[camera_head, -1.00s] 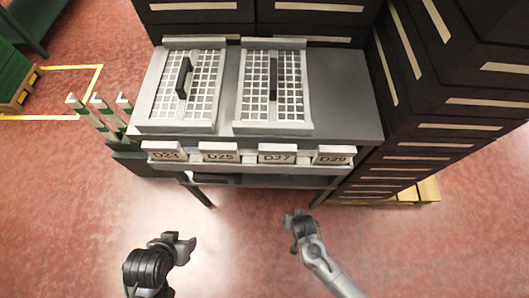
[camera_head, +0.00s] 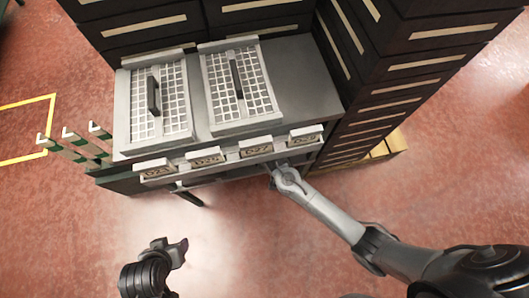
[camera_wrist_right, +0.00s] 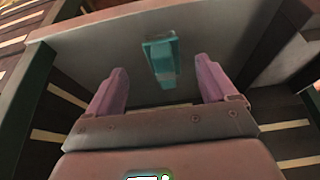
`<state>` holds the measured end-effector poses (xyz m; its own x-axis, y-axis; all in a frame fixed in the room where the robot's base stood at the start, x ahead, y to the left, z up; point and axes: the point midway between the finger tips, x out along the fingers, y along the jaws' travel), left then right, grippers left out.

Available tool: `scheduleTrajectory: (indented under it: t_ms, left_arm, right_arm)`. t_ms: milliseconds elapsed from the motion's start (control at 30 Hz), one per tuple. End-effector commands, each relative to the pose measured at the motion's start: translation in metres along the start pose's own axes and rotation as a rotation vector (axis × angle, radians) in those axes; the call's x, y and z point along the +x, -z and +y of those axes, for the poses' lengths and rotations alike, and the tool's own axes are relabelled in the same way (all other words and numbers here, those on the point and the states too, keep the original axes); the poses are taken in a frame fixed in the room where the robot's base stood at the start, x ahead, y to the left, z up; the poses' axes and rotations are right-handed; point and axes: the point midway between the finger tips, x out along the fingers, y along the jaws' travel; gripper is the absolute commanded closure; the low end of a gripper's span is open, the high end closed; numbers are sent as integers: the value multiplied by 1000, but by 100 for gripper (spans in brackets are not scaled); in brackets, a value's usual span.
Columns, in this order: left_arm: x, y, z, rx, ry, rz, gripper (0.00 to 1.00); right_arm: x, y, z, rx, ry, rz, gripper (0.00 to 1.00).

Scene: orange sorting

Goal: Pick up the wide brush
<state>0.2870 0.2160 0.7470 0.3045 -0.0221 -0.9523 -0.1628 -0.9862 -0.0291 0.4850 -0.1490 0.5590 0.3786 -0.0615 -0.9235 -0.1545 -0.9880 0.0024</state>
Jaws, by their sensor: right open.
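A flat teal object (camera_wrist_right: 161,60), which may be the wide brush, shows in the right wrist view against a grey surface. It lies ahead of and between the fingers of my right gripper (camera_wrist_right: 161,82), which is open and not touching it. In the head view my right arm reaches to the table's front edge, below the label plates, and the fingertips are hidden there. The teal object cannot be made out in the head view. My left gripper (camera_head: 174,251) hangs over the floor in front of the table, away from everything; its jaw opening is unclear.
The grey table (camera_head: 301,75) carries two mesh panels, left (camera_head: 174,118) and right (camera_head: 254,99), each with a dark handle. Label plates (camera_head: 206,157) line its front edge. Green-and-white posts (camera_head: 76,143) stand at left. Dark drawer cabinets (camera_head: 385,55) rise behind and right.

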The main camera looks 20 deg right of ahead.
Motion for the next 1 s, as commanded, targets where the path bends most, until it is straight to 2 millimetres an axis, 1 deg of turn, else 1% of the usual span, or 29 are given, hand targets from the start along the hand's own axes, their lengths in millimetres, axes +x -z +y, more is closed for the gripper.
scheduleTrajectory:
  t_ms: [33, 67, 200, 367, 500, 533, 700, 800, 1000]
  left_arm:
    - [5, -2, 0, 0, 0, 0, 41]
    - [6, -2, 0, 1, 0, 0, 41]
    - [10, -3, 0, 4, 3, 0, 41]
    - [11, -4, -2, 9, 7, -1, 41]
    - [16, -5, -2, 10, 7, 1, 41]
    - [19, -7, -2, 10, 7, 1, 41]
    - [32, -11, -1, 9, 7, 1, 41]
    - [38, -12, 0, 7, 5, 1, 41]
    - [40, -12, 1, 0, 0, 2, 41]
  right_arm:
    - [5, 7, -1, 1, 2, 2, 15]
    - [6, 11, -1, 2, 2, 2, 15]
    - [10, 23, -1, 0, 2, 1, 15]
    - [12, 28, 0, 1, 1, 0, 15]
    - [18, 38, -1, 1, 2, 1, 15]
    - [24, 35, -1, -1, 1, -2, 15]
    - [49, 35, -1, 0, 2, -1, 15]
    - [59, 35, -1, 0, 2, -2, 15]
    - [65, 36, -1, 1, 3, 0, 15]
